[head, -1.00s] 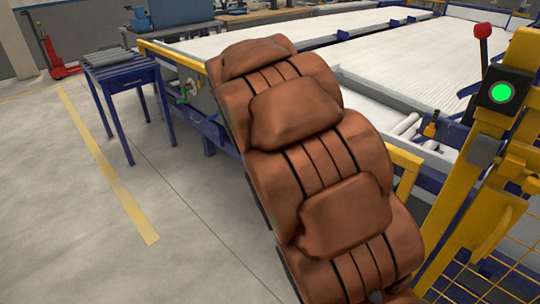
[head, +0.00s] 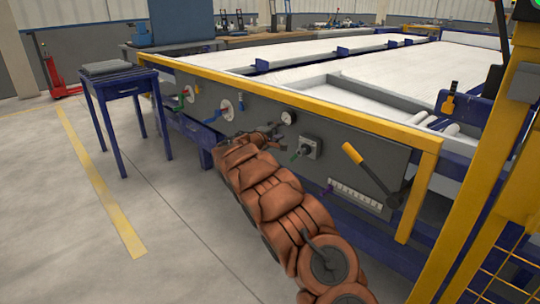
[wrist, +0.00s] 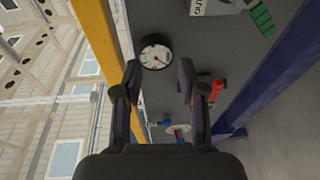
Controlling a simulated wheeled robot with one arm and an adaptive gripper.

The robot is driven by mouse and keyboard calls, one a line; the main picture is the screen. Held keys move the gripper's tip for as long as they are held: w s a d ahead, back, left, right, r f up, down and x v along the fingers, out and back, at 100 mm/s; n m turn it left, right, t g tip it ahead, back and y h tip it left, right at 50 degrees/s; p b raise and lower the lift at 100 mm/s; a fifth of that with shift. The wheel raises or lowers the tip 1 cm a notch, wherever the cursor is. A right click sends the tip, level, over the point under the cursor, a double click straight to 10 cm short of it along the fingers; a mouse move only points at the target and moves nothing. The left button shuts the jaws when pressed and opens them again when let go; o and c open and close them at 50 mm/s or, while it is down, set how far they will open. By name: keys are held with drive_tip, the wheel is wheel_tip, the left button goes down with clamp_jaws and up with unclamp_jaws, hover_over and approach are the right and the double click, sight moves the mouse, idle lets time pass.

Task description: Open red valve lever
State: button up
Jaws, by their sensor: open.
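The red valve lever (wrist: 217,90) shows in the wrist view on the grey panel, just right of my right finger, which partly hides its mount. I cannot make it out in the head view, where my gripper (head: 271,132) covers part of the panel left of and below the round gauge (head: 288,117). In the wrist view my gripper (wrist: 160,78) is open and empty, its fingers apart in front of the panel. The red lever is outside the gap, not between the fingers. The gauge (wrist: 155,53) lies beyond the fingertips.
A blue lever on a white disc (head: 228,110) sits left of my gripper. A yellow rail (head: 300,98) runs along the panel top. A blue side table (head: 122,88) stands left.

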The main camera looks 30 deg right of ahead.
drive_tip(key=w+a+f+n+t+b, duration=0.25)
drive_tip(key=w+f+b, duration=0.25)
drive_tip(key=w+f, duration=0.45)
drive_tip(key=shift+m+t+y, duration=0.25)
drive_tip(key=shift+t+y, duration=0.25)
drive_tip(key=shift+t, duration=0.05)
drive_tip(key=shift+w+d+f, duration=0.3)
drive_tip(key=shift+w+d, duration=0.15)
drive_tip(key=shift+d, duration=0.55)
drive_tip(key=shift+w+d+f, duration=0.25)
drive_tip(key=shift+w+d, duration=0.25)
drive_tip(key=shift+d, duration=0.5)
drive_tip(key=shift+w+d+f, duration=0.3)
drive_tip(key=shift+w+d, duration=0.15)
drive_tip(key=shift+d, duration=0.55)
clamp_jaws()
